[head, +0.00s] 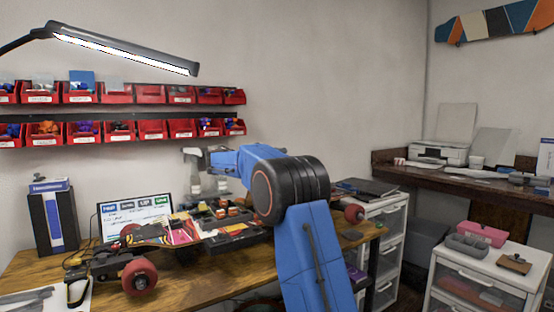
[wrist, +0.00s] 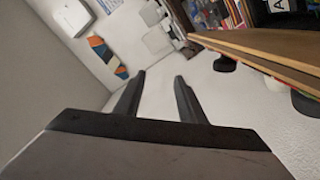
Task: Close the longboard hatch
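I cannot make out the hatch lid clearly; my arm covers part of the board. In the wrist view my gripper (wrist: 160,82) is open, with its two dark fingers apart and nothing between them.
Red bins (head: 150,130) line the wall above. White drawers (head: 480,275) stand at right. Wooden edges (wrist: 260,55) fill the wrist view's upper right.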

